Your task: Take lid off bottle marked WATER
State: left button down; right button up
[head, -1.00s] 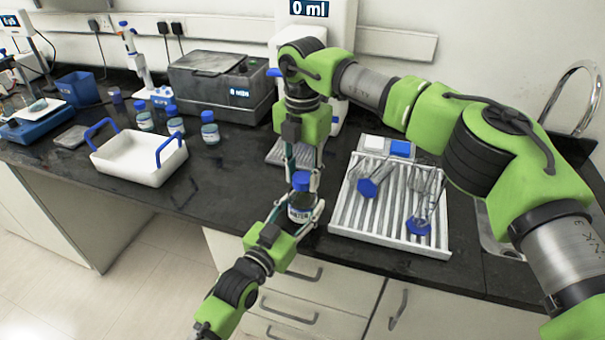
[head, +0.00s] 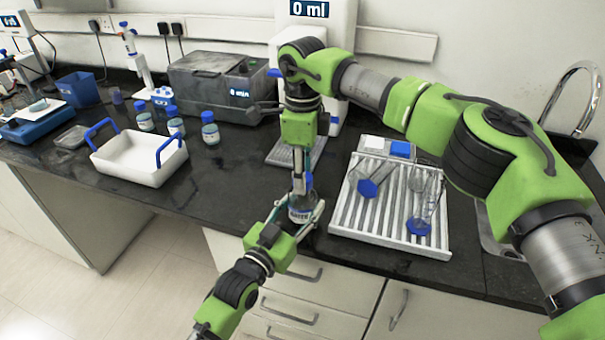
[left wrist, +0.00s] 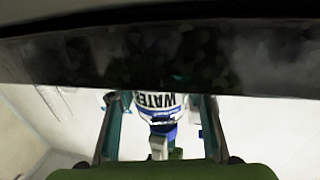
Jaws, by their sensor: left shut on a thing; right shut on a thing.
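The bottle marked WATER (head: 299,213) stands upright near the counter's front edge. Its label shows upside down in the left wrist view (left wrist: 157,101). My left gripper (head: 304,209) reaches in from the lower left and is shut around the bottle's body. The blue lid (head: 307,181) is at the bottle's top, partly hidden by my right gripper (head: 301,184). That gripper points straight down and is shut on the lid. The lid also shows in the left wrist view (left wrist: 164,130). I cannot tell whether the lid is loosened.
A slatted white rack (head: 388,220) with glassware on blue bases is close on the right. A white tray with blue handles (head: 135,160) and several blue-capped bottles (head: 210,128) stand to the left. A dispenser marked 0 ml (head: 310,10) is behind.

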jog(key=n, duration=0.5)
jog(key=shift+n, duration=0.4)
jog(key=n, duration=1.2)
jog(key=shift+n, duration=0.3)
jog(key=n, duration=0.6)
jog(key=shift+n, duration=0.4)
jog(key=o, duration=1.2)
jog(key=shift+o, duration=0.2)
jog(key=shift+r, duration=0.1)
